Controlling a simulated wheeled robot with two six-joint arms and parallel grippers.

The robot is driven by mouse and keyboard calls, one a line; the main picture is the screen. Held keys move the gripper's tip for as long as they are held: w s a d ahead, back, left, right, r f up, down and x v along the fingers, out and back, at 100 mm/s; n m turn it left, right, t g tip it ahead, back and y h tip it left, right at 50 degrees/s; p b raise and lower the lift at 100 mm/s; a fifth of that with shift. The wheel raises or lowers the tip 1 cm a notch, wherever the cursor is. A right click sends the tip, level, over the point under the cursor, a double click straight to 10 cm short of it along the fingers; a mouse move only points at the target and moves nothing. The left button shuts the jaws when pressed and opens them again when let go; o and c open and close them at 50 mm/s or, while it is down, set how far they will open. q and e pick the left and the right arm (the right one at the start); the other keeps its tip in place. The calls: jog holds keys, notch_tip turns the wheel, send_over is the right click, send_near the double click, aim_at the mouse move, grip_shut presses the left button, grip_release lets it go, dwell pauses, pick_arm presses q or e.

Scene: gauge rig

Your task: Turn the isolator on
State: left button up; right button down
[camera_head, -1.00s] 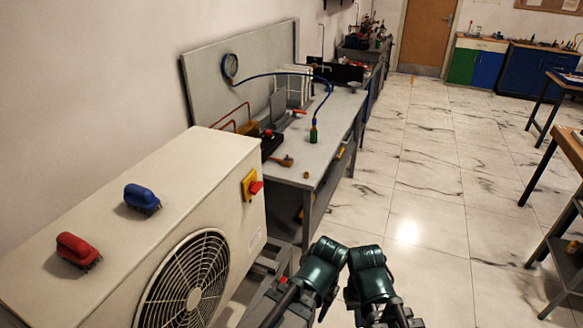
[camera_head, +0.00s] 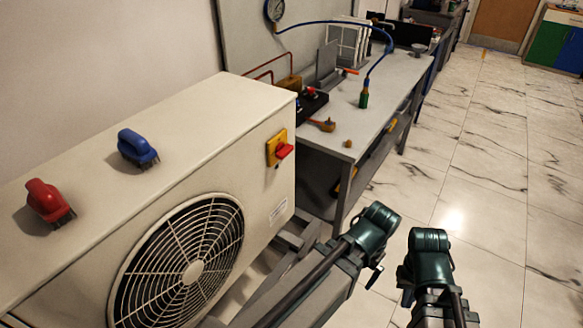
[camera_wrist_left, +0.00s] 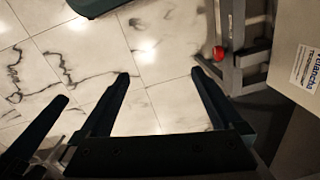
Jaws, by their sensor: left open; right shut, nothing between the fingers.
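The isolator (camera_head: 277,148) is a yellow plate with a red handle on the right end of the cream outdoor fan unit (camera_head: 175,120), above and right of the fan grille. Its red handle (camera_head: 284,151) sticks out toward the right, and nothing touches it. In the left wrist view my left gripper (camera_wrist_left: 160,73) is open and empty over the floor, with part of the fan unit at the right edge. My right gripper (camera_head: 407,296) is low in the head view, partly hidden by its arm, shut and empty. Both grippers are below and right of the isolator.
A red brush (camera_head: 48,203) and a blue brush (camera_head: 137,148) lie on top of the unit. A workbench (camera_head: 385,95) with a gauge (camera_head: 274,10), a hose and a green bottle (camera_head: 364,94) stands behind. A grey stand holds the unit. The marble floor (camera_head: 480,170) is clear at right.

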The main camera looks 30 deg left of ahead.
pick_arm(q)
jog(key=w+a+f+n+b, duration=0.1)
jog(key=w+a+f+b, duration=0.1)
jog(key=a+f, duration=0.15)
jog(key=n+t+y, duration=0.1)
jog(key=n+y, duration=1.6)
jog(key=n, duration=0.2)
send_near(288, 152)
jog(key=a, duration=0.9)
jog(key=shift+w+a+f+b, duration=0.1)
jog(key=shift+w+a+b, duration=0.1)
jog(key=shift+w+b, duration=0.1)
pick_arm(e)
notch_tip(288, 152, down, 4)
jog(key=shift+r, duration=0.1)
pick_arm(q)
jog(key=c, duration=1.2)
